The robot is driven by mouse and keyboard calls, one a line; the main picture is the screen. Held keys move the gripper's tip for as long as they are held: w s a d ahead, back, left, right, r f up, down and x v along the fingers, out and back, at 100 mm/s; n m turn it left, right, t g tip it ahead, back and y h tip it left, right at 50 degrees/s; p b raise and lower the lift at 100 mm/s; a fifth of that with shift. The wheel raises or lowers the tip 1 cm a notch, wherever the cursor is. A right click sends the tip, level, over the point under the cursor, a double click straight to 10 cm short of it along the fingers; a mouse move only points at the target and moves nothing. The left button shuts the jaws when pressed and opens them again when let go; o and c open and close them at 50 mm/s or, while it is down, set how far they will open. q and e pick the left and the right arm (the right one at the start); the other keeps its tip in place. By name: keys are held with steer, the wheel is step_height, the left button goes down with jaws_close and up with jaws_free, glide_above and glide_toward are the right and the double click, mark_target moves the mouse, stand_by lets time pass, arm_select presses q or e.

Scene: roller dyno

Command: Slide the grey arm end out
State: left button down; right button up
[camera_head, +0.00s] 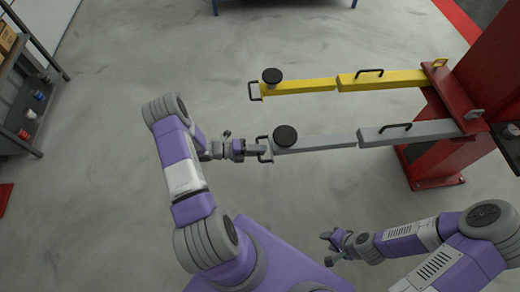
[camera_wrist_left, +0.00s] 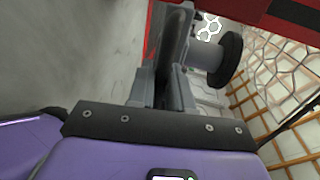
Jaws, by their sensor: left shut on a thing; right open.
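The grey arm (camera_head: 390,134) reaches left from the red lift post, level with the floor. Its thinner inner section, the grey arm end (camera_head: 325,142), carries a round black pad (camera_head: 285,136) and a dark handle loop at its left tip. My left gripper (camera_head: 262,150) is shut on the handle at that tip. My right gripper (camera_head: 328,246) is open and empty, low over the floor, well away from the arm.
A parallel yellow arm (camera_head: 380,79) with its own pad (camera_head: 272,76) lies behind the grey one. The red post (camera_head: 490,80) stands at the right. A shelf (camera_head: 30,80) is at the far left. The floor left of the grey arm is clear beyond my left arm.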

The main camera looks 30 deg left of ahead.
arm_select(q)
steer(key=c, duration=1.2)
jaws_free()
steer(key=p+v, duration=0.1)
steer(key=v, duration=0.6)
steer(key=shift+s+a, duration=0.15)
steer(key=shift+a, duration=0.1)
steer(key=shift+s, duration=0.1)
